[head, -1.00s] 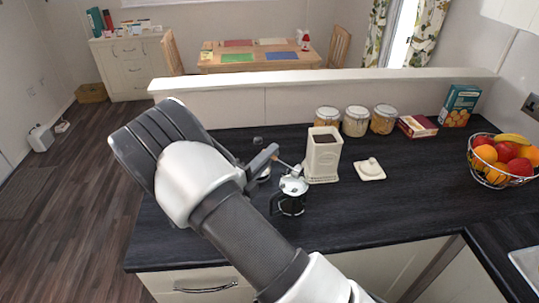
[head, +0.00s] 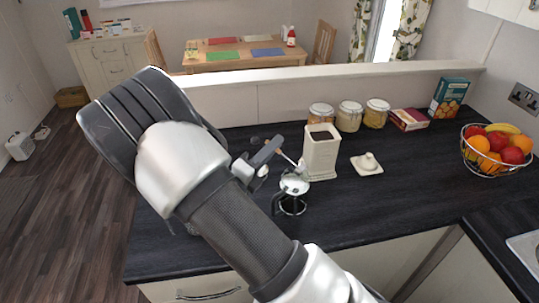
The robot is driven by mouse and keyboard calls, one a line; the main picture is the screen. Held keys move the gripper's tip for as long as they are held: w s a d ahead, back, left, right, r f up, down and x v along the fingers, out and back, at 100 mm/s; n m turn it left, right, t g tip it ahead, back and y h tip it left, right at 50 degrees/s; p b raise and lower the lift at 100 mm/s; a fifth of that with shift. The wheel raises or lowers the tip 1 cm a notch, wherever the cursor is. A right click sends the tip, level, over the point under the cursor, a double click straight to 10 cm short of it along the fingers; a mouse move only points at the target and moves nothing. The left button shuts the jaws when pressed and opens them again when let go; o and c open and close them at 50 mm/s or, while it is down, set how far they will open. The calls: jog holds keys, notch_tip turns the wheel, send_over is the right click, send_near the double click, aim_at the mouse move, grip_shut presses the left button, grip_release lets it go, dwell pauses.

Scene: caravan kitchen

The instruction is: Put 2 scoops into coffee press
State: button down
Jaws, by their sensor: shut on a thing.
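The coffee press (head: 292,197), a small glass and metal pot with a dark handle on its left, stands on the dark counter. Behind it to the right is a tall cream canister (head: 321,158), open, with dark coffee showing inside. Its cream lid (head: 367,163) lies on the counter to the right. The scoop's end is just above and behind the press, near the canister's left side. Whether the scoop's bowl holds coffee is too small to tell.
Several lidded jars, including a glass jar (head: 349,116), stand along the back ledge. A maroon box (head: 408,119), a teal box (head: 449,97) and a wire fruit bowl (head: 497,150) are to the right. The front right counter is clear.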

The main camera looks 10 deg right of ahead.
jog(key=r+m+b, duration=0.1)
jog(key=d+r+m+b, duration=0.1)
jog(key=m, duration=0.1)
jog(key=s+r+m+g+b, duration=0.1)
jog(key=m, duration=0.1)
jog(key=shift+s+d+r+b, duration=0.1)
jog(key=shift+d+r+b, duration=0.05)
jog(key=shift+r+b, duration=0.15)
jog(key=shift+s+d+r+m+h+p, duration=0.15)
jog(key=shift+r+m+p, duration=0.1)
jog(key=shift+r+m, duration=0.05)
jog(key=shift+s+d+r+m+h+p, duration=0.1)
jog(key=shift+r+m+h+p, duration=0.1)
jog(key=shift+r+m, duration=0.1)
jog(key=s+d+r+m+g, duration=0.2)
jog(key=s+d+r+m, duration=0.25)
jog(key=m, duration=0.35)
jog(key=w+d+p, duration=0.5)
jog(key=w+d, duration=0.7)
jog(key=w, duration=0.5)
notch_tip(320, 180, down, 10)
jog(key=b, duration=0.7)
jog(key=shift+d, duration=0.2)
jog(key=shift+r, duration=0.1)
notch_tip(320, 180, up, 9)
jog(key=p, duration=0.6)
jog(key=shift+r, duration=0.15)
